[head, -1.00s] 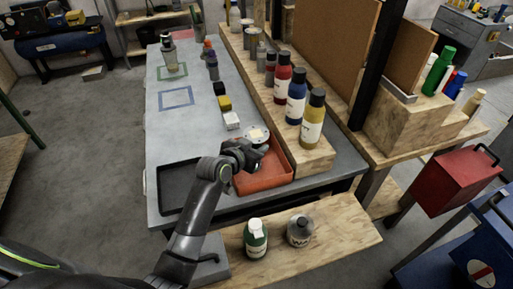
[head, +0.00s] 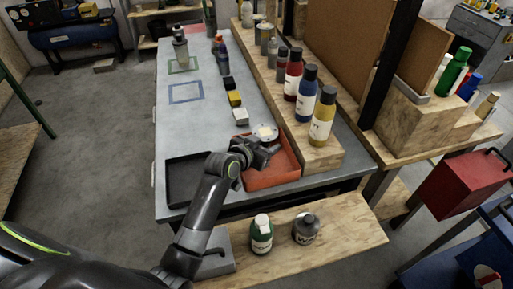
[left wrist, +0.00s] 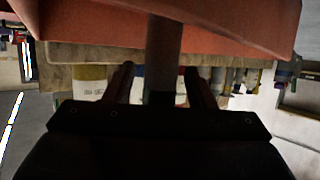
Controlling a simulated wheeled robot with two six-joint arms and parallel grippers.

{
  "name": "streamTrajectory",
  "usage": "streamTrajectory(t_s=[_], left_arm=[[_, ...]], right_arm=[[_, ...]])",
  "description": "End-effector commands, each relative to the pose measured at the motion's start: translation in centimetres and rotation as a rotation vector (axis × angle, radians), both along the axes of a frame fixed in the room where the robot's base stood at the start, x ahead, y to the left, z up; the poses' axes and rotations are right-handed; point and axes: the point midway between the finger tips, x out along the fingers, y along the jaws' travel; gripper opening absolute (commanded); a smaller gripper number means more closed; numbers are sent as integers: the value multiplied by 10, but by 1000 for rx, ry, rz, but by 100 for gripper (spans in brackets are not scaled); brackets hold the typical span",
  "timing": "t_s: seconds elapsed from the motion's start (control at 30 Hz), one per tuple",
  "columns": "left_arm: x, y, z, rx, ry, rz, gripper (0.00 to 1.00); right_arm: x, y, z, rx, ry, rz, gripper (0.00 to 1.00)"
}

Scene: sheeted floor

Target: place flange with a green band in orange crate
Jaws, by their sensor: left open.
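The orange crate (head: 272,180) sits at the near end of the grey table, and its orange surface also fills the top of the left wrist view (left wrist: 80,22). A pale round-topped piece (head: 264,133), likely the flange, shows at the crate's far side, just beyond my left gripper (head: 270,149). In the left wrist view a grey stem (left wrist: 164,55) meets the orange surface and stands between the two open fingers (left wrist: 160,85), with gaps on both sides. I cannot make out a green band. My right gripper is out of view.
A black tray (head: 187,190) lies left of the crate. A wooden ledge with bottles, including a yellow one (head: 322,117), borders the crate's right. The table's left side has bare room.

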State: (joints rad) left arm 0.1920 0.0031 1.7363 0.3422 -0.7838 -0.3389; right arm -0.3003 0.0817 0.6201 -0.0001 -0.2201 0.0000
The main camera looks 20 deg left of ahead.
Motion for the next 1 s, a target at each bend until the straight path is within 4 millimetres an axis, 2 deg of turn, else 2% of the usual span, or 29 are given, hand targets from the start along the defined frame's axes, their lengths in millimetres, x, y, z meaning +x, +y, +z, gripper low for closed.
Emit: streamTrajectory(t_s=[0.17,0.5,0.7,1.0], left_arm=[[-17,6,6,0,0,1,50],[-68,22,28,2,-2,1,50],[-93,30,39,2,-2,0,50],[-105,33,45,1,0,0,50]], right_arm=[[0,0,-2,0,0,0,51],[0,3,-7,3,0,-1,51],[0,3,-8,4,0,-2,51],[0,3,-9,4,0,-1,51]])
